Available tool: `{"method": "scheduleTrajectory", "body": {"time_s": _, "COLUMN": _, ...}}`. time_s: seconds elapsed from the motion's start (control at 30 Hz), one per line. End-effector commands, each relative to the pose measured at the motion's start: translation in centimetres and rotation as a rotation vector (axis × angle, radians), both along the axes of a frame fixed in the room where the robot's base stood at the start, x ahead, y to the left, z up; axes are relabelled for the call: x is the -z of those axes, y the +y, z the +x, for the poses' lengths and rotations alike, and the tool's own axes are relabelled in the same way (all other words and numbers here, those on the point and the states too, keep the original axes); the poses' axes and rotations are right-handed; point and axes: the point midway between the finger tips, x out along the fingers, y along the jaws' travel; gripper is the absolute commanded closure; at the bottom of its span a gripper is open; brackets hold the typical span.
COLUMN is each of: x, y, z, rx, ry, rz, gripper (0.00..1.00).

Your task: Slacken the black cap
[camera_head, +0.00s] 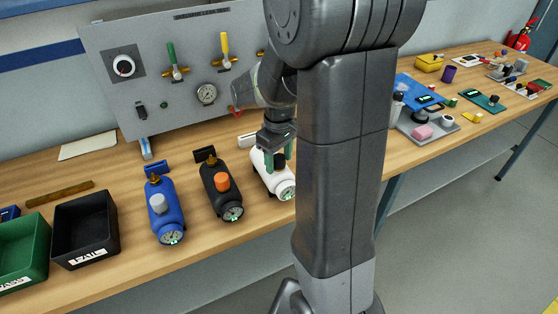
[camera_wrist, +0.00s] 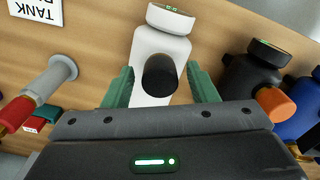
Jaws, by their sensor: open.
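The black cap (camera_wrist: 160,75) sits on a white bottle-shaped unit (camera_wrist: 165,45) with a round gauge at its end. The white unit (camera_head: 265,172) lies on the bench in the head view, and its black cap (camera_head: 279,160) shows just by my fingers. My gripper (camera_wrist: 162,88) is open, with one green finger on either side of the cap and visible gaps to both. In the head view my gripper (camera_head: 278,158) is above the white unit, partly beside my arm, which hides the bench to the right.
A black unit with an orange cap (camera_head: 222,182) and a blue unit with a grey cap (camera_head: 158,203) lie to the left. Black (camera_head: 84,229) and green (camera_head: 22,245) bins stand further left. A panel with valves and gauges (camera_head: 180,65) stands behind. A grey-and-red fitting (camera_wrist: 40,90) is left of my gripper in the wrist view.

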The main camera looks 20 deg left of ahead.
Motion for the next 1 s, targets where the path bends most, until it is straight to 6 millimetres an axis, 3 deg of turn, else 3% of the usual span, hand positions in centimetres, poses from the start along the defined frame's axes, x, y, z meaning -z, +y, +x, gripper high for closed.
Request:
{"method": "scheduleTrajectory", "body": {"time_s": 0.33, "x": 0.01, "y": -0.01, "z": 0.00, "rx": 0.032, "ry": 0.000, "rz": 0.000, "gripper": 0.47}}
{"method": "scheduleTrajectory", "body": {"time_s": 0.7, "x": -0.01, "y": -0.01, "z": 0.00, "rx": 0.345, "ry": 0.000, "rz": 0.000, "gripper": 0.47}}
{"method": "scheduleTrajectory", "body": {"time_s": 1.0, "x": 0.02, "y": 0.00, "z": 0.00, "rx": 0.368, "ry": 0.000, "rz": 0.000, "gripper": 0.47}}
